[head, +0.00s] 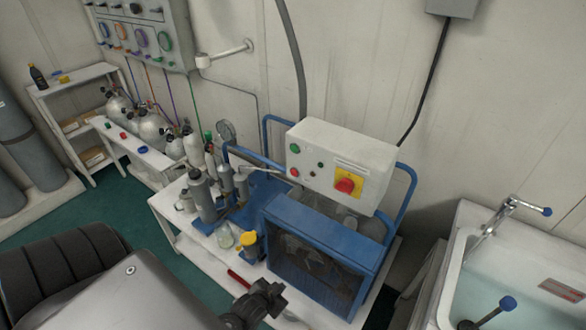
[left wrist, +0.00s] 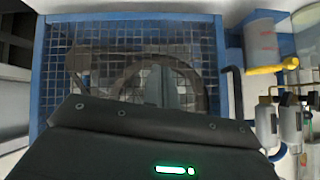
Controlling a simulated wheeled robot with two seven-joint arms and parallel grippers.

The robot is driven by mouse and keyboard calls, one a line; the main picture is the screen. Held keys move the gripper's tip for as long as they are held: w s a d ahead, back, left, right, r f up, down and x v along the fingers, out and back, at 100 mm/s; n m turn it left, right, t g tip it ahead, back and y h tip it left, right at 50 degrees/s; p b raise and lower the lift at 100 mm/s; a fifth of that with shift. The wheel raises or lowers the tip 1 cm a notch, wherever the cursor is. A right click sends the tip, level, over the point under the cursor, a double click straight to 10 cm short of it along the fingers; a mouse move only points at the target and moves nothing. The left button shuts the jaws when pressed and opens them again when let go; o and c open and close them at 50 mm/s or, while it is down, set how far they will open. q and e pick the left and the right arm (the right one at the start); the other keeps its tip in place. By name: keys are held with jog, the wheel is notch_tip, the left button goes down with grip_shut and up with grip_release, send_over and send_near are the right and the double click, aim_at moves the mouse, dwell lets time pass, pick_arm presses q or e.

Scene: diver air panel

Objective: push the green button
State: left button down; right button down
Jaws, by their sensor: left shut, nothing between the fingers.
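A white control box (head: 340,165) sits on top of a blue-framed compressor (head: 320,250). The green button (head: 295,148) is small and sits at the upper left of the box's front face, above a red button (head: 294,172). My left gripper (head: 268,298) is low in front of the compressor, well below the box and apart from the button. In the left wrist view its shut, empty fingers (left wrist: 172,88) point at the compressor's mesh guard (left wrist: 105,50). The button is not visible in that view. My right gripper is not in view.
A red-and-yellow rotary switch (head: 347,185) is on the box's right side. Grey cylinders (head: 203,195) and a yellow-capped item (head: 247,240) stand left of the compressor. A sink (head: 520,260) is at the right. The space before the box's face looks clear.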

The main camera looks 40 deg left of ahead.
pick_arm(q)
jog(key=w+r+t+p, duration=0.2)
jog(key=r, duration=1)
jog(key=w+r+t+p, duration=0.2)
jog(key=r, duration=1)
jog(key=w+a+r+t+y, duration=0.1)
jog(key=w+a+r+t, duration=0.1)
jog(key=a, duration=0.1)
jog(key=w+a+r+t+y, duration=0.1)
jog(key=w+a+r+t, duration=0.2)
jog(key=shift+w+r+t+y+b, duration=0.1)
jog(key=shift+r+t+y+b, duration=0.1)
jog(key=shift+t+y+b, duration=0.15)
jog(key=s+a+r+m+t, duration=0.1)
jog(key=a+r+m+t, duration=0.2)
jog(key=r+t, duration=0.5)
jog(key=shift+s+m, duration=0.4)
jog(key=shift+m, duration=0.2)
jog(key=shift+a, duration=0.1)
jog(key=shift+w, duration=0.1)
